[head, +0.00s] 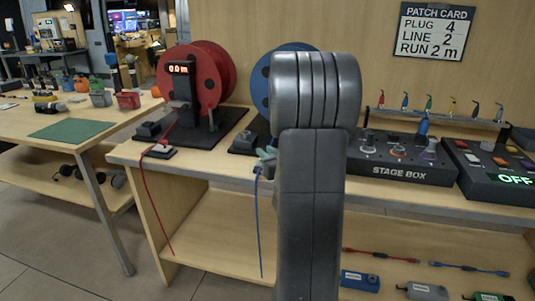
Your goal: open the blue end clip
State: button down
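The blue cable reel (262,84) stands on the bench, mostly hidden behind my arm. A blue cable (259,225) hangs from the bench's front edge below it. At the top of that cable, a small blue-grey piece (266,154) shows just left of my arm, where the blue end clip appears to be. My arm covers part of it, and I cannot tell whether the clip is open or shut. My gripper is hidden behind my own grey arm, so its fingers and anything between them do not show.
A red reel (203,80) with a red cable and end clip (161,149) stands to the left. The lower shelf (215,235) has free room at left.

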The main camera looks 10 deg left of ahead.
jog(key=shift+d, duration=1.6)
jog(key=c, duration=1.3)
grip_release()
jog(key=p+v, duration=0.1)
jog(key=v, duration=1.3)
jog(key=shift+c, duration=0.2)
